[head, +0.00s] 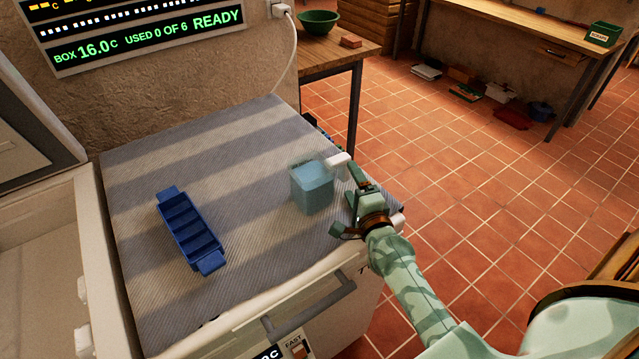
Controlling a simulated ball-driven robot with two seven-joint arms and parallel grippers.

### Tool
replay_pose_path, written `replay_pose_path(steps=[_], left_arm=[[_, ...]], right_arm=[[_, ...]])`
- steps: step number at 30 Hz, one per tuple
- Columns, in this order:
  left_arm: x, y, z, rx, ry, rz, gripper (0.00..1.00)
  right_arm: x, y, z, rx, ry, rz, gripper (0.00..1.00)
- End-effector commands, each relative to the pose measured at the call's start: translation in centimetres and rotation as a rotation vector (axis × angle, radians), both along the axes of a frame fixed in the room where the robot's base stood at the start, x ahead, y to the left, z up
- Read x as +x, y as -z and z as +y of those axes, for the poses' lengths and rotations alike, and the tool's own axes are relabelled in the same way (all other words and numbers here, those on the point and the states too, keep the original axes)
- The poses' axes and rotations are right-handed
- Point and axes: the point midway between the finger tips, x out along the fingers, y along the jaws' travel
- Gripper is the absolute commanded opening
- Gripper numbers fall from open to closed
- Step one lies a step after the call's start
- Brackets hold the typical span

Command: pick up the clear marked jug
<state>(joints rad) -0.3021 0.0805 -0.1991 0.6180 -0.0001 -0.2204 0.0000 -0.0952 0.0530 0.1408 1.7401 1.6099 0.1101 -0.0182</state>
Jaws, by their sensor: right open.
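The clear jug (312,189) stands upright on the grey ribbed top, towards its right edge. It is see-through and looks bluish, with a white handle (338,161) on its right side. My right gripper (345,206) is open, just to the right of the jug, with one finger near the handle and the other lower down towards the front edge. I cannot tell whether a finger touches the jug or handle. Any marks on the jug are too small to read. My left gripper is not in view.
A blue divided rack (190,231) lies on the ribbed top (255,250), left of the jug. An open white chest (60,240) is at the left. A wooden table with a green bowl (318,22) stands behind. Tiled floor lies open to the right.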

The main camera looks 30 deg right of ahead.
Motion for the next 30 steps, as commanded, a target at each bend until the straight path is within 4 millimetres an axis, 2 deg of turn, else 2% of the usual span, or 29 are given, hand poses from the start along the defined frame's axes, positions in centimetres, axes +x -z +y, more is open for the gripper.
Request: replay_pose_path(steps=[6, 9, 17, 21, 30], left_arm=[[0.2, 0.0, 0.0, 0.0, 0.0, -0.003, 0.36], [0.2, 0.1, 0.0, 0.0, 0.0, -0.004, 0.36], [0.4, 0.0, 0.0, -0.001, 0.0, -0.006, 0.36], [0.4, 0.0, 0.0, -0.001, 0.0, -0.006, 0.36], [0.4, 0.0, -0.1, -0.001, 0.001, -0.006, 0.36]], right_arm=[[3.5, -0.2, 0.1, 0.001, 0.0, -0.003, 0.77], [4.6, -0.1, -0.2, 0.001, 0.0, 0.0, 0.77], [5.0, -0.1, -0.3, 0.001, 0.0, 0.0, 0.77], [5.0, -0.1, -0.3, 0.001, 0.0, 0.0, 0.46], [5.1, -0.3, -0.3, 0.002, 0.0, -0.004, 0.46]])
